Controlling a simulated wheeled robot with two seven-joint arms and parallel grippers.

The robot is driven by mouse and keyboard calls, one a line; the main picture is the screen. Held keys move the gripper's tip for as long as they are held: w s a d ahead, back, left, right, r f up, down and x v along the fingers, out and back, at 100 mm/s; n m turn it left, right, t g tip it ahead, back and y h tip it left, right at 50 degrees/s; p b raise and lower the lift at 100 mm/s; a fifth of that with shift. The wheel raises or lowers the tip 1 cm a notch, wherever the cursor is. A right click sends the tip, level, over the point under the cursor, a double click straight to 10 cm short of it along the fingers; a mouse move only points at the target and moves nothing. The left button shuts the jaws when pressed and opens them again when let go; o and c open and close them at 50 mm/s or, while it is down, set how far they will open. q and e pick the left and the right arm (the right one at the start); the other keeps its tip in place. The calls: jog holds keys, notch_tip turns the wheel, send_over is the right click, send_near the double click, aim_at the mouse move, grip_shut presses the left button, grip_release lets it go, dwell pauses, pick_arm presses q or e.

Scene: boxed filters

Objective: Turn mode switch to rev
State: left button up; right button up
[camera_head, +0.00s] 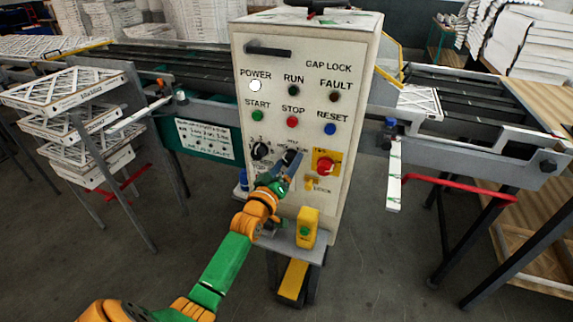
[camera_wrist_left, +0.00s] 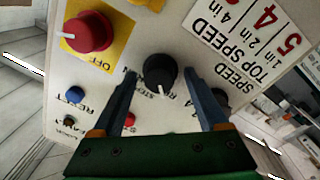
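The mode switch appears to be the black knob (camera_head: 290,156) in the middle of the cream control panel (camera_head: 345,100); its lettering is only partly legible. In the left wrist view the black knob (camera_wrist_left: 160,74) shows between the two blue fingers, with a white pointer mark on it. My left gripper (camera_head: 287,168) is open in front of the panel. In the wrist view its fingers (camera_wrist_left: 160,84) stand either side of the knob, with gaps showing; I cannot tell how deep they reach. My right gripper is not in view.
A second black knob (camera_head: 260,150) is close on the left. A red knob (camera_head: 325,165) on a yellow plate is on the right. Buttons and lamps sit above. A yellow box with a green button (camera_head: 307,228) stands below. Conveyors and stacked filters (camera_head: 70,98) flank the cabinet.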

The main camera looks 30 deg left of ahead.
pick_arm(q)
jog(key=v, duration=0.7)
